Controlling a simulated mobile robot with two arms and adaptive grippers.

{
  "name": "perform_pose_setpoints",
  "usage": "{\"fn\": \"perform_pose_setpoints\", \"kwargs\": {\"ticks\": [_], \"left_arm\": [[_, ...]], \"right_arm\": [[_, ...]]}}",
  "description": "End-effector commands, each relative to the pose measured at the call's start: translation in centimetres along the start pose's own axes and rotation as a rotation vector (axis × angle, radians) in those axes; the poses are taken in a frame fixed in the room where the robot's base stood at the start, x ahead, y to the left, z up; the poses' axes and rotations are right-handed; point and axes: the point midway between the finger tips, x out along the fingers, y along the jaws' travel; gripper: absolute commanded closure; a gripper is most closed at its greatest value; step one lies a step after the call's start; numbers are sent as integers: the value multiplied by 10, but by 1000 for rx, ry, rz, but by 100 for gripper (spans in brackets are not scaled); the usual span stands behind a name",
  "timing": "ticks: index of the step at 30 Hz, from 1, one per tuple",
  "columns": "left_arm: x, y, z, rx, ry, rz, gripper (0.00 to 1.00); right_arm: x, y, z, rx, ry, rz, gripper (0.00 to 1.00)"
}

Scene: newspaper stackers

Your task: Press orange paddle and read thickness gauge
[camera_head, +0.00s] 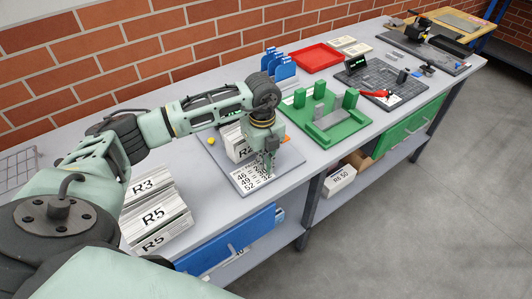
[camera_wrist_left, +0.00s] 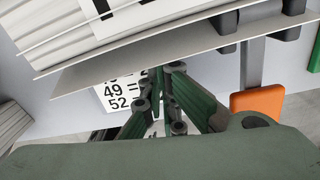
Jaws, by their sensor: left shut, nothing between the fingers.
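My left gripper (camera_head: 268,166) is shut and empty, pointing down over the front of a grey board. In the left wrist view its dark fingers (camera_wrist_left: 160,85) are together below the edges of a paper stack. A white number card (camera_head: 250,179), with figures such as 49 and 52, lies on the board beside the gripper; part of it shows in the left wrist view (camera_wrist_left: 116,97). A stack marked R2 (camera_head: 238,146) stands behind, partly hidden by my arm. An orange paddle-like piece (camera_wrist_left: 258,102) shows right of the fingers in the left wrist view, apart from them. My right gripper is out of view.
Stacks marked R3 and R5 (camera_head: 157,215) stand at the left. A green fixture (camera_head: 338,130), blue racks (camera_head: 279,65), a red tray (camera_head: 315,57) and a dark grid plate (camera_head: 372,82) are farther along the bench. A blue drawer front (camera_head: 225,243) is below the edge.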

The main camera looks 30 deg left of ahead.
Motion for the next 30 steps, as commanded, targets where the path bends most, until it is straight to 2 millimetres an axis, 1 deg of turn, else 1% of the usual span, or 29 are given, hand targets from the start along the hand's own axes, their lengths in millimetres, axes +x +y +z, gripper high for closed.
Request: {"fn": "perform_pose_setpoints", "kwargs": {"ticks": [1,6,17,20,24,30], "left_arm": [[-3,0,6,-1,1,3,100],[-1,0,18,2,2,2,100],[0,0,21,3,2,2,100],[2,0,26,1,0,1,100],[3,0,43,0,0,1,100],[0,0,44,3,2,2,100]], "right_arm": [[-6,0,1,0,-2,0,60],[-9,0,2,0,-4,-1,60],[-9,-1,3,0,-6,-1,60],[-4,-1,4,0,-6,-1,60],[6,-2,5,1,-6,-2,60],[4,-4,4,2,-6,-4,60]]}}
